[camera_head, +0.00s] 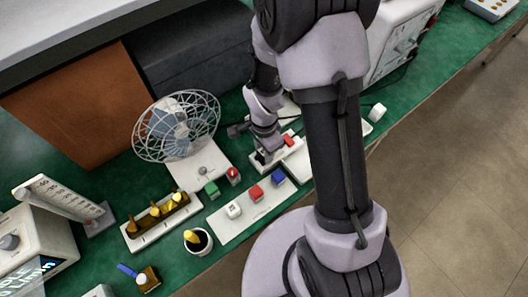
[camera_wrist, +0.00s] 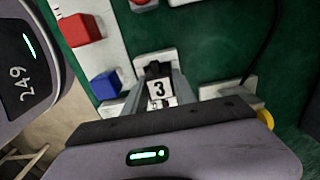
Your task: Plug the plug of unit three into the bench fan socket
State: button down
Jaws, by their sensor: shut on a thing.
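My gripper (camera_head: 264,150) is at the bench near the fan's right side, pointing down. In the wrist view my gripper (camera_wrist: 158,84) is shut on a dark plug with a white tag marked 3 (camera_wrist: 160,90), the plug of unit three. A small white socket block (camera_wrist: 144,60) lies just beyond the plug, and a white block also shows beneath the gripper in the head view (camera_head: 261,165). I cannot tell whether the plug's pins are in it; the fingers and tag hide the contact. The bench fan (camera_head: 178,127) stands left of my gripper.
A white strip (camera_head: 222,228) carries white, red and blue blocks in front of the gripper. Red and green pieces stand beside the fan base. A white strip (camera_wrist: 214,90) and black cable (camera_wrist: 262,45) lie right of the plug. A brass-fitted rack (camera_head: 135,241) stands left.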

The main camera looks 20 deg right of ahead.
jog(key=shift+f, duration=0.1)
jog(key=c, duration=1)
grip_release()
notch_tip(320, 180, up, 12)
jog(key=p, duration=0.5)
notch_tip(320, 180, up, 10)
jog(key=f+n+t, duration=0.1)
jog(key=n+t, duration=0.1)
jog(key=n, duration=0.1)
send_over(263, 155)
jog(key=s+a+r+n+t, duration=0.1)
jog(key=s+r+n, duration=0.1)
jog(key=s+r, duration=0.2)
jog(key=s+a+r+n+t+y, duration=0.1)
jog(key=s+r+n, duration=0.1)
jog(key=r, duration=0.3)
jog(key=s+a+r+n+t+y, duration=0.1)
jog(key=s+r+n, duration=0.2)
jog(key=s+r, duration=0.1)
jog(key=shift+s+r+t, duration=0.4)
jog(key=shift+s, duration=0.45)
